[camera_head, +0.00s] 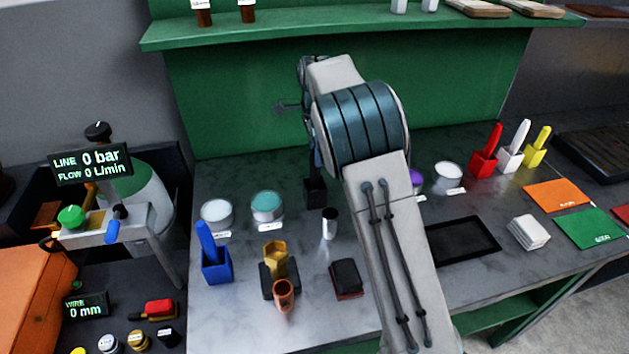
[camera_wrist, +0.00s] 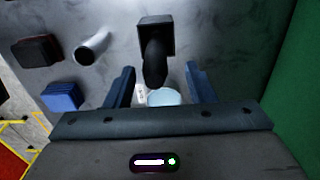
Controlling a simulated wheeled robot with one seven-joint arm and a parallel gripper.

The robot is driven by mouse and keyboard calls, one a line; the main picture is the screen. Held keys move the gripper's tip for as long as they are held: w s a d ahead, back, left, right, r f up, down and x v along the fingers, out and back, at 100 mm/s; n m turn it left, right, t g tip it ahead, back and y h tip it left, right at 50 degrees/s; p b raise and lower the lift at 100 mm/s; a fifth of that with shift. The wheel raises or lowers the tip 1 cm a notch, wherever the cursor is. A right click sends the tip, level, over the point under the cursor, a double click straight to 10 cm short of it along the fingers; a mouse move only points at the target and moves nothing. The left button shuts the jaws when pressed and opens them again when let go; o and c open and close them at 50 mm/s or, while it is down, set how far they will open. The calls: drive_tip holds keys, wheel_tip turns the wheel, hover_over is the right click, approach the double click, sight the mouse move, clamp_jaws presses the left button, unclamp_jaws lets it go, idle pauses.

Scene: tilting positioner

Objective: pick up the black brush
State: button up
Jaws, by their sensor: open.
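The black brush (camera_wrist: 154,68) stands in a square black holder (camera_wrist: 155,22) in the wrist view, its handle pointing toward my gripper. In the head view the black holder (camera_head: 315,193) is on the grey bench, left of my arm, and the brush above it is hard to make out. My gripper (camera_wrist: 160,69) is open in the wrist view, with one blue finger on each side of the brush handle. In the head view my arm hides most of the gripper.
A teal jar (camera_head: 267,206) and a silver cup (camera_head: 329,224) stand close to the holder. A blue brush in its holder (camera_head: 216,266) is at the left. Red, white and yellow brushes (camera_head: 543,146) stand at the right. A green shelf (camera_head: 350,28) overhangs the back.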

sight(315, 177)
drive_tip(key=f, duration=0.1)
drive_tip(key=f+p, duration=0.1)
drive_tip(key=f, duration=0.3)
drive_tip(key=shift+s+f, duration=0.1)
drive_tip(key=shift+s, duration=0.15)
drive_tip(key=shift+c, duration=0.3)
drive_tip(key=c, duration=1)
